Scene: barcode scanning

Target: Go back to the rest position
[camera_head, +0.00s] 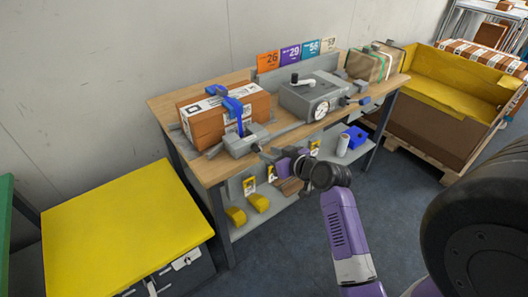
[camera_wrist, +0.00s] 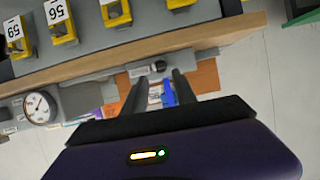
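My arm reaches in from the lower right in the head view. My gripper (camera_head: 272,158) is in front of the workbench (camera_head: 215,170), near its front edge. In the wrist view, which shows the scene inverted, its two dark fingers (camera_wrist: 157,83) stand apart with nothing held between them. A blue scanner-like tool (camera_head: 232,103) stands upright in front of an orange-brown box (camera_head: 262,105) with a white label. The blue tool shows behind the finger gap in the wrist view (camera_wrist: 168,93). My gripper looks clear of both.
A grey machine with a dial (camera_head: 310,95) and a strapped carton (camera_head: 375,62) share the bench top. The lower shelf holds yellow tools (camera_head: 258,203) and a blue bin (camera_head: 355,137). A yellow-topped cabinet (camera_head: 120,225) stands left. Open floor (camera_head: 280,260) lies in front.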

